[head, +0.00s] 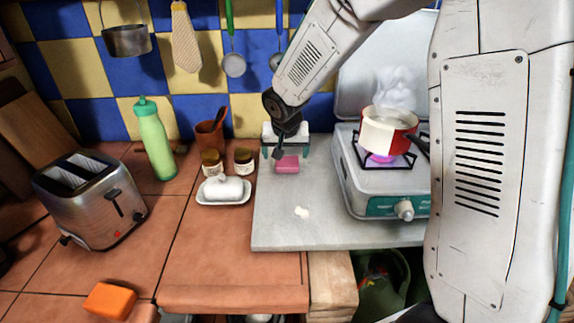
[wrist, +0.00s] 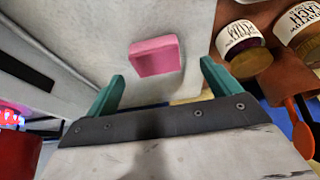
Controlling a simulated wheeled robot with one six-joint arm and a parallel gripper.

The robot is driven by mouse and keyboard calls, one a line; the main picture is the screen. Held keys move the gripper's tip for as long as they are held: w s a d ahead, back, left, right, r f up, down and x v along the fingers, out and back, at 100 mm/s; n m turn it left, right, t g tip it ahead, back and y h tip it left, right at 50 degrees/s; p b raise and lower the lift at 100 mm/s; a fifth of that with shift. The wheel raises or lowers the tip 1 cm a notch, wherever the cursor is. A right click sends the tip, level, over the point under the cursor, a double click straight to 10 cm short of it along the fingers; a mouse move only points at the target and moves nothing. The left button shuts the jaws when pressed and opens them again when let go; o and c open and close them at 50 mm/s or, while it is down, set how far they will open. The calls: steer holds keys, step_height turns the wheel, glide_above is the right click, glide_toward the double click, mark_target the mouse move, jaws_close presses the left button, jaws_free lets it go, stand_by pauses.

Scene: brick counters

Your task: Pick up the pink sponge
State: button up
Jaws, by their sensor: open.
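The pink sponge (head: 288,165) lies on the grey slab (head: 330,233), near its back left part, left of the camping stove. It also shows in the wrist view (wrist: 155,57), just beyond and between my fingertips. My gripper (head: 285,153) is open and empty, with its teal fingers spread on either side of the sponge's line. In the wrist view my gripper (wrist: 162,69) has a clear gap between its fingers, wider than the sponge. The fingers do not appear to touch the sponge; the exact height above the slab is hard to tell.
A lit stove (head: 387,190) with a steaming red and white pot (head: 388,133) stands right of the sponge. Jam jars (head: 244,161), a butter dish (head: 223,189) and a brown pot (head: 208,136) are left. An orange sponge (head: 109,300) lies front left. The slab's front is mostly clear.

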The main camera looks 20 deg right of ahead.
mark_target(287, 160)
steer(key=shift+d+x, duration=0.15)
steer(key=shift+x, duration=0.85)
steer(key=shift+d+x, duration=0.1)
steer(key=shift+x, duration=0.9)
steer(key=shift+s, duration=0.1)
steer(key=c, duration=1.1)
steer(key=shift+r, duration=0.2)
steer(key=shift+r, duration=0.65)
step_height(287, 160, up, 2)
steer(key=shift+r, duration=0.15)
steer(key=s, duration=0.5)
steer(key=s+a, duration=0.1)
steer(key=s, duration=0.4)
steer(key=s+r, duration=0.1)
steer(key=s, duration=0.5)
steer(key=shift+a, duration=0.4)
